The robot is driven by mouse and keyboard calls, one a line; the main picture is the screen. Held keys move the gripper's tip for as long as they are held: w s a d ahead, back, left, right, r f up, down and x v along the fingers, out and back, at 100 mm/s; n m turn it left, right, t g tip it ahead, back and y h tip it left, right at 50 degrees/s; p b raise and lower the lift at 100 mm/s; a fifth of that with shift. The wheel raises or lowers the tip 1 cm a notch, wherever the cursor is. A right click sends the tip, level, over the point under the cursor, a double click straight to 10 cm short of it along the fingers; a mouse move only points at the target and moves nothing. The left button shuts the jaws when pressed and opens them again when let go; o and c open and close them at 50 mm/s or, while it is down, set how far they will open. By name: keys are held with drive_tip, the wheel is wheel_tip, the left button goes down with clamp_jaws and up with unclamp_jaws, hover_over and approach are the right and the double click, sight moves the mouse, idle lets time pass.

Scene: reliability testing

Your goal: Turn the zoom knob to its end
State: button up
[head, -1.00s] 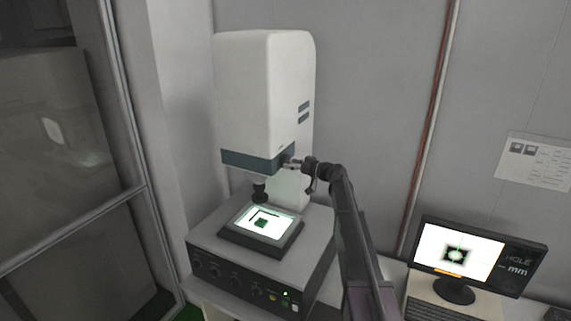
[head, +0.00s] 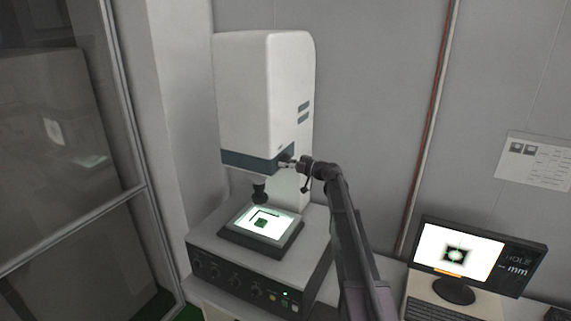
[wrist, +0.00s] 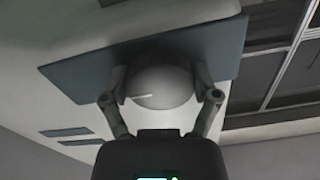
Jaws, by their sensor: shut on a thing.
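The zoom knob (wrist: 160,80) is a round grey knob with a white pointer line, on the dark blue-grey band of the white measuring machine (head: 265,85). In the wrist view the pointer line lies nearly level and points to the left. My gripper (wrist: 160,95) has one finger on each side of the knob and is shut on it. In the head view my gripper (head: 291,164) is at the right side of the band, and it mostly hides the knob there.
A lit stage (head: 262,222) holds a small green part and a dark L-shaped piece below the lens (head: 259,191). The monitor (head: 471,250) at right shows a dark square shape and the word HOLE. A glass door stands at left.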

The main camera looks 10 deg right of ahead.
drive_tip(key=shift+m, duration=0.5)
drive_tip(key=m, duration=0.5)
drive_tip(key=shift+r, duration=0.1)
drive_tip(key=m, duration=0.6)
drive_tip(key=shift+s+r+m, duration=0.1)
drive_tip(key=shift+m, duration=0.2)
drive_tip(key=m, duration=0.5)
drive_tip(key=shift+r+p, duration=0.1)
drive_tip(key=shift+p, duration=0.2)
drive_tip(key=m, duration=0.6)
drive_tip(key=shift+r, duration=0.15)
drive_tip(key=shift+m, duration=0.3)
drive_tip(key=o, duration=1)
drive_tip(key=shift+c, duration=0.2)
